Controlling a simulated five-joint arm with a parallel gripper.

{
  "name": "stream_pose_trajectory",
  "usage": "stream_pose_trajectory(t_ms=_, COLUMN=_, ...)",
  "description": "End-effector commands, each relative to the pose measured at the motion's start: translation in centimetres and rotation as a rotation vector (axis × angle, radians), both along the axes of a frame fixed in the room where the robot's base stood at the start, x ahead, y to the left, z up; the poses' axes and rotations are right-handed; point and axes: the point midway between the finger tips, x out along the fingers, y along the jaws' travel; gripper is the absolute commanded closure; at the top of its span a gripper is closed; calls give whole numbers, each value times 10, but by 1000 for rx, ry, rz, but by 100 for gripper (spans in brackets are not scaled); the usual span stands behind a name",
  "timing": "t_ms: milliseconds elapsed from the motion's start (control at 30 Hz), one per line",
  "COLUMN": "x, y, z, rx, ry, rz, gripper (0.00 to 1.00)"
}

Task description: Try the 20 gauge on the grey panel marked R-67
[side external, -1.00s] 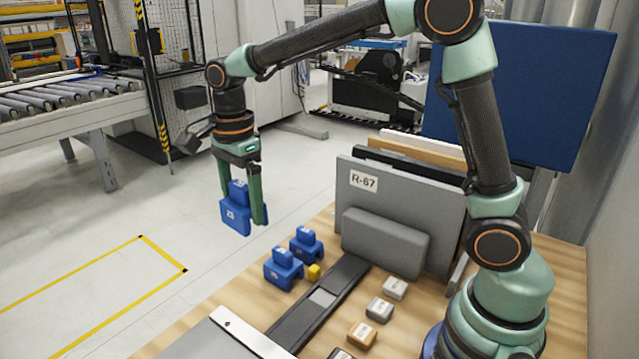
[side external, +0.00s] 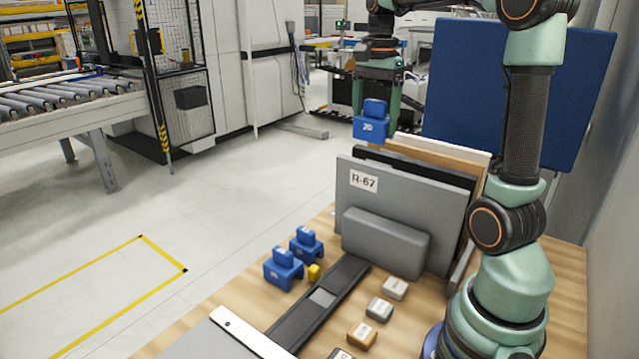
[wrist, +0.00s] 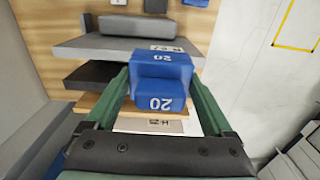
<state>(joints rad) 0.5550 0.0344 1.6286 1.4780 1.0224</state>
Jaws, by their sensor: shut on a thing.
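My gripper (side external: 378,105) is shut on the blue gauge marked 20 (side external: 371,127) and holds it up in the air. In the side view it is above and behind the upright panels. In the wrist view the 20 gauge (wrist: 160,82) sits between the two green fingers. The grey panel marked R-67 (side external: 400,200) stands upright at the front of the panel row, its label at the upper left. In the wrist view the grey panel (wrist: 95,47) lies beyond the gauge, its label partly covered by it.
A dark panel, a wooden one and a white one (side external: 440,148) stand behind the grey panel. A grey block (side external: 385,243) is in front of it. Two other blue gauges (side external: 283,268) (side external: 306,244), a yellow piece (side external: 314,272) and several small blocks (side external: 379,309) are on the table.

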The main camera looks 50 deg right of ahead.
Motion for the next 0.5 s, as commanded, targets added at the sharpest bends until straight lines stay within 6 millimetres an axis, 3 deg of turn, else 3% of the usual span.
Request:
stream_pose_trajectory(t_ms=233, x=-11, y=-10, z=0, rx=0, ry=0, rz=6, gripper=76)
stream_pose_trajectory(t_ms=500, x=-10, y=-10, z=-22, rx=1, ry=2, rz=6, gripper=76)
